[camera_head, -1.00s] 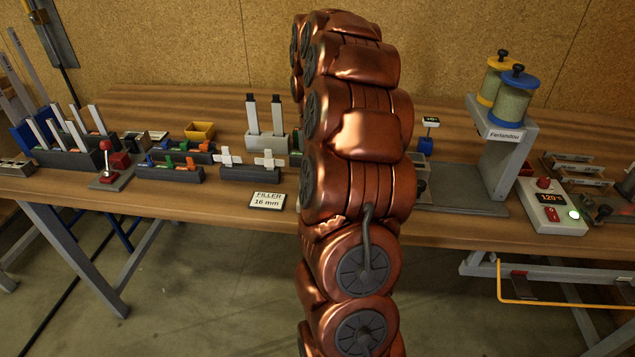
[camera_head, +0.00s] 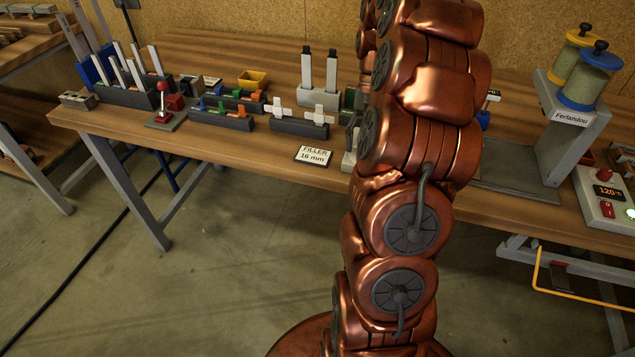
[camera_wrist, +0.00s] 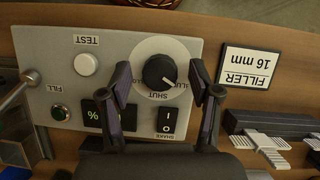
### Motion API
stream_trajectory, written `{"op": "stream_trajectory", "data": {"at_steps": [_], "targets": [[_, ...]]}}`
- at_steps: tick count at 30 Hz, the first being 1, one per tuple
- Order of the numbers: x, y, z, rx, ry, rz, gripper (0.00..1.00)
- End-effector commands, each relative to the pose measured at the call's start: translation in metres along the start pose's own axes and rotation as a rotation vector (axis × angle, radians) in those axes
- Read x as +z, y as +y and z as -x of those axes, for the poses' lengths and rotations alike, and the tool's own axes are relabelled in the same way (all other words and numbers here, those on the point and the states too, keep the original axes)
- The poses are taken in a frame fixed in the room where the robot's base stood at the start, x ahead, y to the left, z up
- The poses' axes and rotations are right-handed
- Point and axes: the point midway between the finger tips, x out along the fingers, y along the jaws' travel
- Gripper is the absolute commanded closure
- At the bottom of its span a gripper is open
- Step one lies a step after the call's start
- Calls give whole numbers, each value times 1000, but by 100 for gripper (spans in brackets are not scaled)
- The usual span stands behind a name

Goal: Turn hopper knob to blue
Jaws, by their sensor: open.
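In the wrist view, the hopper knob (camera_wrist: 159,72) is a black round knob on a pale round dial, on a grey panel (camera_wrist: 48,48). Lettering around it appears upside down; SHUT is below it and BLUE at its lower right. A small pale mark shows at the knob's lower right edge; its exact setting is hard to read. My gripper (camera_wrist: 160,77) is open, one finger to each side of the knob in the picture, with visible gaps. I cannot tell how far above the panel the fingertips are. In the head view my arm hides the gripper and knob.
The hopper with blue-lidded jar (camera_head: 589,82) is farther right.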

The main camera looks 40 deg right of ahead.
Motion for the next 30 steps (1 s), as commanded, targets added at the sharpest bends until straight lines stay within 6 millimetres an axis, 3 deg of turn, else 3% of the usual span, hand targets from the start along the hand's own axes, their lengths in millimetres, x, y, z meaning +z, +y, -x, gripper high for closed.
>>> {"op": "stream_trajectory", "data": {"at_steps": [18,30], "targets": [[3,4,3,-257,-1,-621,37],[4,5,1,-344,-3,-833,37]]}}
